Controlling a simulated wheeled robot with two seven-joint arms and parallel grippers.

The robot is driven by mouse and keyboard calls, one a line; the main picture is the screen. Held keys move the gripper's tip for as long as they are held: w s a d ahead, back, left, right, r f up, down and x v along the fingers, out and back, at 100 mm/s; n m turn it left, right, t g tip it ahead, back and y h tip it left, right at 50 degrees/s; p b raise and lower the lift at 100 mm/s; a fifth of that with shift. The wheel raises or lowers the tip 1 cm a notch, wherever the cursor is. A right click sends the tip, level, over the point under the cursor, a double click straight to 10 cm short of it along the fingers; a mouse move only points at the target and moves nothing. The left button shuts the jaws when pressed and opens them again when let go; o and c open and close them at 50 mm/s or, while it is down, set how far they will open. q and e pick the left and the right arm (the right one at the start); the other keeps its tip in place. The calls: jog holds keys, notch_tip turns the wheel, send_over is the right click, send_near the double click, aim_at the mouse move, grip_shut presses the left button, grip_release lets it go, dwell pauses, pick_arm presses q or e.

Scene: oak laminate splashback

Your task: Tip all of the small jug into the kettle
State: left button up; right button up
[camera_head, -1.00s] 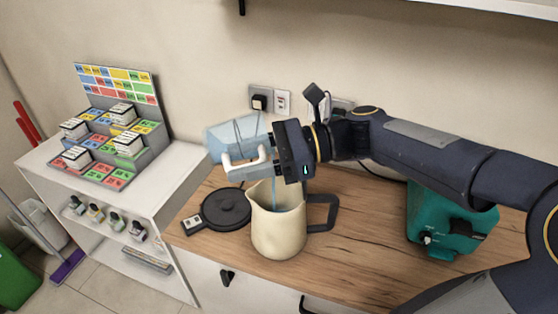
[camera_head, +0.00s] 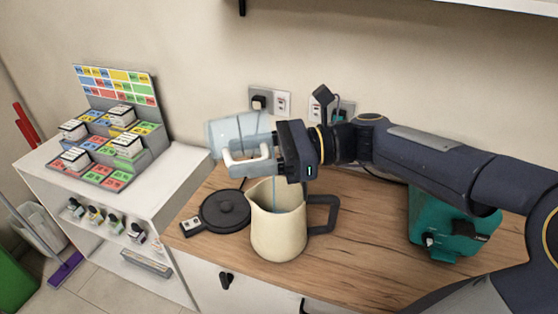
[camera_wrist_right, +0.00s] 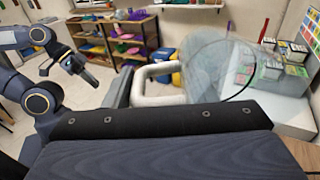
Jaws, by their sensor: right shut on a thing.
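The small jug (camera_head: 226,134) is clear pale blue with a white handle (camera_head: 246,166). It lies tipped over in the air, above and left of the kettle's mouth; it also shows in the right wrist view (camera_wrist_right: 215,68). My right gripper (camera_head: 280,152) is shut on the jug's handle and hides part of the jug. A thin blue stream falls below the gripper into the cream kettle (camera_head: 279,236), which stands upright and open, its dark handle to the right. The kettle's inside level is hidden. My left gripper (camera_wrist_right: 84,72) shows small in the right wrist view, away from both.
A black round lid-like base (camera_head: 225,211) lies left of the kettle on the wooden worktop (camera_head: 350,238). A teal appliance (camera_head: 440,225) stands right, under my arm. A white shelf unit with a coloured rack (camera_head: 112,150) stands left. Plugs and sockets (camera_head: 268,102) are behind.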

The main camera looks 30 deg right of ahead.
jog(key=shift+d+r+y+b, duration=0.15)
jog(key=shift+r+y+b, duration=0.1)
jog(key=shift+y+b, duration=0.25)
dwell(0.3)
jog(key=a+h+p, duration=0.1)
jog(key=h+p, duration=0.1)
jog(key=p, duration=0.1)
jog(key=a+g+h+p, duration=0.1)
jog(key=p, duration=0.2)
jog(key=shift+w+a+r+h, duration=0.1)
jog(key=shift+w+a+h, duration=0.25)
jog(key=shift+a+h, duration=0.05)
notch_tip(320, 180, down, 2)
jog(key=shift+w+f+h, duration=0.1)
jog(key=shift+f+h, duration=0.05)
jog(key=shift+h, duration=0.25)
jog(key=w+a+f+g+h+p, duration=0.1)
jog(key=a+f+g+h+p, duration=0.4)
jog(key=h+p, duration=0.6)
jog(key=shift+w+f+h, duration=0.4)
jog(key=shift+f+h, duration=0.3)
jog(key=shift+f, duration=0.2)
jog(key=shift+n, duration=0.3)
